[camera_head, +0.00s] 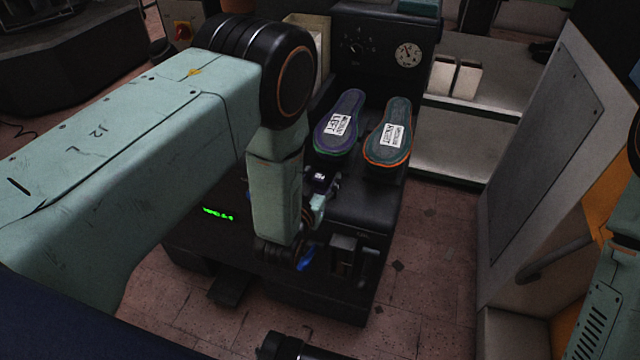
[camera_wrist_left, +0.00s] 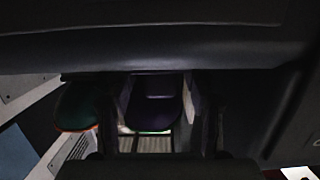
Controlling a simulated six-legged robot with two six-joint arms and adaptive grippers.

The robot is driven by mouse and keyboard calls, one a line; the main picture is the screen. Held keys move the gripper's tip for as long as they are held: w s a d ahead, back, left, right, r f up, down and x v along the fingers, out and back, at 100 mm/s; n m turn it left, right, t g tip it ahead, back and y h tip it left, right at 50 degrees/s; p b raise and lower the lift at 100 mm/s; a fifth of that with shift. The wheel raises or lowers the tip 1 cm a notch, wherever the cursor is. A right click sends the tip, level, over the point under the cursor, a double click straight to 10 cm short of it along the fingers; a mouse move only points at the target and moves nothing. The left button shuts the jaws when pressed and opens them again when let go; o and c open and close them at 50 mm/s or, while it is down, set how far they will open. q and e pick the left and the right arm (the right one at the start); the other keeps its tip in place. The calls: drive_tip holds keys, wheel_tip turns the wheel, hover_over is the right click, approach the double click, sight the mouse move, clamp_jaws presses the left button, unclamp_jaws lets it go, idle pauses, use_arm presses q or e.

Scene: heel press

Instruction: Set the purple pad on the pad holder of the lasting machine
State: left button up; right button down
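The purple pad (camera_head: 341,111), sole-shaped with a white label reading LEFT, is on the upper part of the black lasting machine (camera_head: 365,205). It also shows in the left wrist view (camera_wrist_left: 153,112), between the two dark fingers of my left gripper (camera_wrist_left: 158,125). Those fingers stand apart, and I see no clear contact with the pad. In the head view the left gripper (camera_head: 320,182) is just below the pad's near end, partly hidden by my forearm. I cannot pick out the pad holder with certainty. My right gripper is not recognisable in either view.
A green pad with an orange edge (camera_head: 389,134), labelled RIGHT, lies right of the purple one. A panel with dials (camera_head: 380,45) rises behind. A grey shelf (camera_head: 462,140) and a tall grey cabinet (camera_head: 545,150) stand right. Tiled floor (camera_head: 435,260) is open between.

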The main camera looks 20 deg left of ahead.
use_arm(q)
clamp_jaws()
idle(0.3)
drive_tip(key=shift+r, duration=0.1)
